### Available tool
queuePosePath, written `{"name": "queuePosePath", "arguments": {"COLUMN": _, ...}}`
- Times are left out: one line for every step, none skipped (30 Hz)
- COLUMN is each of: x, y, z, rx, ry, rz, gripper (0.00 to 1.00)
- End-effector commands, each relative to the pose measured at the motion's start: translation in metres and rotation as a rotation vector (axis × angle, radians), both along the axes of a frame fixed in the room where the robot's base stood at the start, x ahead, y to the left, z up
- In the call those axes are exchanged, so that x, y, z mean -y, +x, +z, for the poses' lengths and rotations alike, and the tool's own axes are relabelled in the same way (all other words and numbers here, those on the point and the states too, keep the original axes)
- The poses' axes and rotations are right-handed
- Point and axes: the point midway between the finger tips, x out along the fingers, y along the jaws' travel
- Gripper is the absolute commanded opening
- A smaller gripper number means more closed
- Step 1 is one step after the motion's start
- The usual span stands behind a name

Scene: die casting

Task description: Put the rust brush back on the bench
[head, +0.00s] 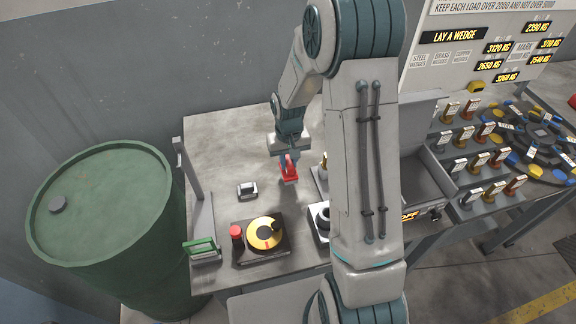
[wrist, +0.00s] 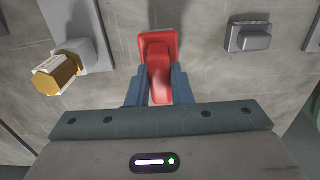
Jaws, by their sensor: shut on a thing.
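The rust brush (head: 289,173) appears as a red piece at the end of my arm, over the bench (head: 225,140). In the wrist view the red brush (wrist: 157,48) sits between the two blue fingers. My gripper (wrist: 158,82) is shut on it. In the head view my gripper (head: 288,156) points down at the bench top. The brush is at or very near the bench surface; I cannot tell whether it touches. Its bristles are not clearly visible.
A small grey block (head: 247,190) lies left of the brush. A brass-topped piece on a plate (wrist: 58,72) stands beside it. A yellow dial box (head: 263,235) and a green-handled item (head: 202,250) are nearer. A green drum (head: 105,225) stands left of the bench.

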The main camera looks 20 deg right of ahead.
Motion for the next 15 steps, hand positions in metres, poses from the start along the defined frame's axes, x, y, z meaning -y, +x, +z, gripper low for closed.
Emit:
{"name": "queuePosePath", "arguments": {"x": 0.0, "y": -0.001, "z": -0.008, "rx": -0.004, "ry": 0.0, "rz": 0.0, "gripper": 0.0}}
{"name": "queuePosePath", "arguments": {"x": 0.0, "y": -0.001, "z": -0.012, "rx": -0.005, "ry": 0.0, "rz": 0.0, "gripper": 0.0}}
{"name": "queuePosePath", "arguments": {"x": -0.001, "y": -0.001, "z": -0.017, "rx": -0.004, "ry": 0.0, "rz": 0.0, "gripper": 0.0}}
{"name": "queuePosePath", "arguments": {"x": -0.001, "y": -0.001, "z": -0.02, "rx": -0.004, "ry": 0.0, "rz": 0.0, "gripper": 0.0}}
{"name": "queuePosePath", "arguments": {"x": -0.001, "y": -0.001, "z": -0.023, "rx": -0.004, "ry": 0.0, "rz": 0.0, "gripper": 0.0}}
{"name": "queuePosePath", "arguments": {"x": -0.001, "y": 0.0, "z": -0.025, "rx": -0.002, "ry": 0.0, "rz": 0.001, "gripper": 0.0}}
{"name": "queuePosePath", "arguments": {"x": -0.001, "y": 0.0, "z": -0.027, "rx": -0.001, "ry": 0.0, "rz": 0.001, "gripper": 0.0}}
{"name": "queuePosePath", "arguments": {"x": -0.001, "y": 0.0, "z": -0.027, "rx": 0.0, "ry": 0.0, "rz": 0.002, "gripper": 0.0}}
{"name": "queuePosePath", "arguments": {"x": -0.001, "y": 0.0, "z": -0.028, "rx": 0.0, "ry": 0.0, "rz": 0.002, "gripper": 0.0}}
{"name": "queuePosePath", "arguments": {"x": -0.001, "y": 0.0, "z": -0.028, "rx": 0.0, "ry": 0.0, "rz": 0.002, "gripper": 0.0}}
{"name": "queuePosePath", "arguments": {"x": -0.001, "y": 0.0, "z": -0.028, "rx": 0.001, "ry": 0.0, "rz": 0.002, "gripper": 0.0}}
{"name": "queuePosePath", "arguments": {"x": -0.001, "y": 0.0, "z": -0.028, "rx": 0.001, "ry": 0.0, "rz": 0.002, "gripper": 0.0}}
{"name": "queuePosePath", "arguments": {"x": -0.001, "y": 0.0, "z": -0.028, "rx": 0.001, "ry": 0.0, "rz": 0.002, "gripper": 0.0}}
{"name": "queuePosePath", "arguments": {"x": -0.001, "y": 0.0, "z": -0.028, "rx": 0.0, "ry": 0.0, "rz": 0.002, "gripper": 0.0}}
{"name": "queuePosePath", "arguments": {"x": -0.001, "y": 0.0, "z": -0.028, "rx": 0.0, "ry": 0.0, "rz": 0.002, "gripper": 0.0}}
